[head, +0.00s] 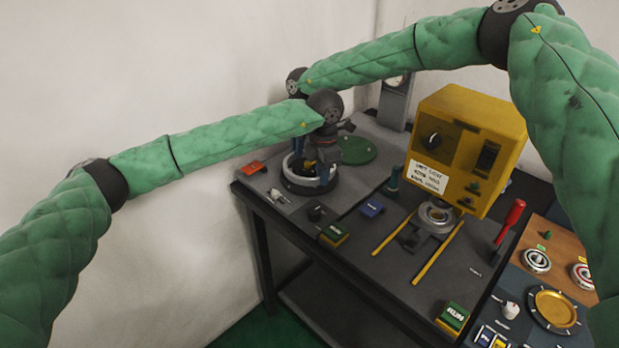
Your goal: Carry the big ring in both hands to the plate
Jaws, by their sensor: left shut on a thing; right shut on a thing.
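The big ring (298,188), pale with a dark inside, is at the table's far left corner. My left gripper (325,178) is shut on its right side. My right gripper (297,160) is shut on its far side and is partly hidden behind my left arm. Parts of the ring are hidden by the grippers. I cannot tell whether the ring rests on the table or hangs just above it. A flat green disc (357,151), which may be the plate, lies just right of the ring.
A yellow machine box (463,150) stands on the dark table (365,255), above a small ring seat (437,216) and yellow rails. A red-handled lever (510,220) is to its right. A gold dish (553,308) and small bearings (537,261) are at lower right. A wall is at left.

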